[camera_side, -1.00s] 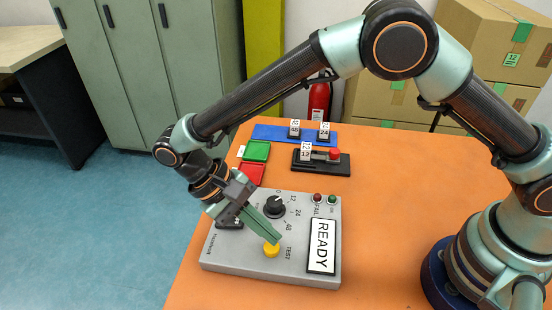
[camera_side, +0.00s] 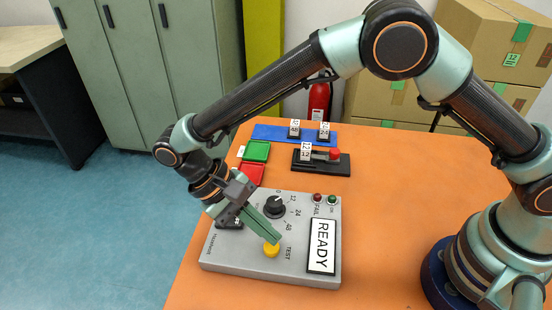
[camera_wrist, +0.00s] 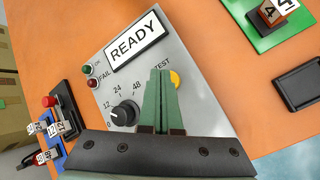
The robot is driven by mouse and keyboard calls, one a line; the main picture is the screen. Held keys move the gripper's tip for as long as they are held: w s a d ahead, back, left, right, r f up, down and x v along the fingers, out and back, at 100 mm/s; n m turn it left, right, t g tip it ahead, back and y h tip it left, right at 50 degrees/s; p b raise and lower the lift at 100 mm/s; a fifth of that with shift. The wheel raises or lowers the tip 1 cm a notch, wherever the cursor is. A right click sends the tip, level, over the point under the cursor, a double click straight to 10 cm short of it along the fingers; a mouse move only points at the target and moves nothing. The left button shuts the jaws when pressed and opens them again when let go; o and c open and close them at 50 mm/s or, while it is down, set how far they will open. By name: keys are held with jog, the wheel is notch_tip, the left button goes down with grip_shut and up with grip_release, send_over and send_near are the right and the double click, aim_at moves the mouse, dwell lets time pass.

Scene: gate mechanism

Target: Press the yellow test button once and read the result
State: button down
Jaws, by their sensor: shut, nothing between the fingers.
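The grey test panel (camera_side: 222,262) lies on the orange table. Its yellow test button (camera_side: 271,251) is at the front, beside the word TEST; it also shows in the wrist view (camera_wrist: 175,79), partly hidden by my fingers. The display (camera_side: 322,246) reads READY. The black dial (camera_side: 275,207) is marked 0, 12, 24 and 48. A red FAIL lamp (camera_side: 317,198) and a green lamp (camera_side: 332,199) sit at the panel's top edge. My gripper (camera_side: 275,240) is shut and empty, its tips just above the yellow button. I cannot tell whether they touch it.
A black fixture with a red knob (camera_side: 333,154) and a numbered block stands behind the panel. A blue tray (camera_side: 266,132) holds numbered blocks. A green pad (camera_side: 257,151) and a red pad (camera_side: 252,173) lie at the left edge. The table right of the panel is clear.

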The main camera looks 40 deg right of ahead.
aim_at(268, 244)
jog(key=shift+f, duration=0.1)
jog(key=shift+w+d+f, duration=0.1)
jog(key=shift+f, duration=0.3)
jog(key=shift+f, duration=0.45)
dwell(0.9)
dwell(0.3)
jog(key=shift+r, duration=0.95)
jog(key=shift+r, duration=0.1)
jog(key=shift+r, duration=2.4)
